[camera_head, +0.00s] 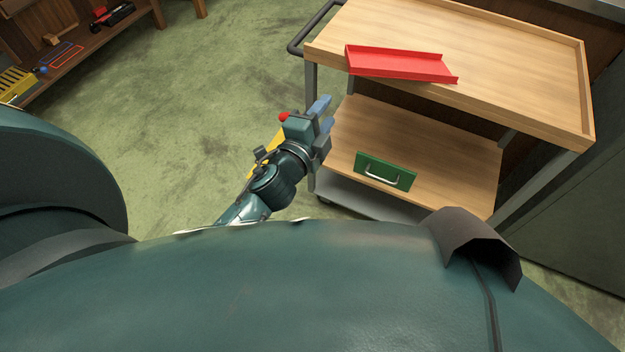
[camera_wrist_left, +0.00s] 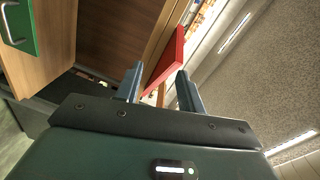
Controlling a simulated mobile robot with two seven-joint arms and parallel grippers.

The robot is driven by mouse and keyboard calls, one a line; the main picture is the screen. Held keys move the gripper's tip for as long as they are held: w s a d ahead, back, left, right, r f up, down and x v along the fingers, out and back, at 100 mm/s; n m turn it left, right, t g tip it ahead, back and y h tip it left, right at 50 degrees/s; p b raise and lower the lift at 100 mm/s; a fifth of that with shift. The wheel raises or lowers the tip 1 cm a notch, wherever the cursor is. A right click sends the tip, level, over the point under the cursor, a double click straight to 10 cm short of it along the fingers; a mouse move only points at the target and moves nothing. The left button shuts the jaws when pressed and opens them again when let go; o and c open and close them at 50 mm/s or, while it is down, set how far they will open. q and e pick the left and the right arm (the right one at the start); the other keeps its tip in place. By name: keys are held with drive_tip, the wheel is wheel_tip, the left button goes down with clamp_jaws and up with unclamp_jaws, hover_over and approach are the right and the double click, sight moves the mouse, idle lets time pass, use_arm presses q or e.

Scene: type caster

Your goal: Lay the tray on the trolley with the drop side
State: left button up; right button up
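The red tray (camera_head: 400,66) is a shallow open piece with raised sides. It sits at the front left of the trolley's wooden top deck (camera_head: 480,40) and overlaps the front edge in the head view. My left gripper (camera_head: 325,114) is in front of the trolley's left end, apart from the tray, its two blue-grey fingers spread and empty. In the left wrist view the tray (camera_wrist_left: 166,62) shows beyond and between the open fingers (camera_wrist_left: 158,88). My right gripper is not in view.
A green panel with a metal handle (camera_head: 386,171) is at the front of the trolley's lower deck (camera_head: 430,150). A dark push handle (camera_head: 312,30) is at the trolley's left end. A wooden bench with tools (camera_head: 75,50) stands far left. Green floor (camera_head: 200,90) between is clear.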

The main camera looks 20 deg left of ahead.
use_arm(q)
drive_tip(key=s+d+f+n+g+h, duration=0.1)
drive_tip(key=s+d+f+n+g, duration=0.1)
drive_tip(key=s+n, duration=0.5)
drive_tip(key=s+d+f+n+g+h, duration=0.2)
drive_tip(key=s+n, duration=0.5)
drive_tip(key=s, duration=0.4)
wheel_tip(320, 180, down, 3)
drive_tip(key=shift+d+r+g, duration=0.15)
drive_tip(key=shift+g, duration=0.35)
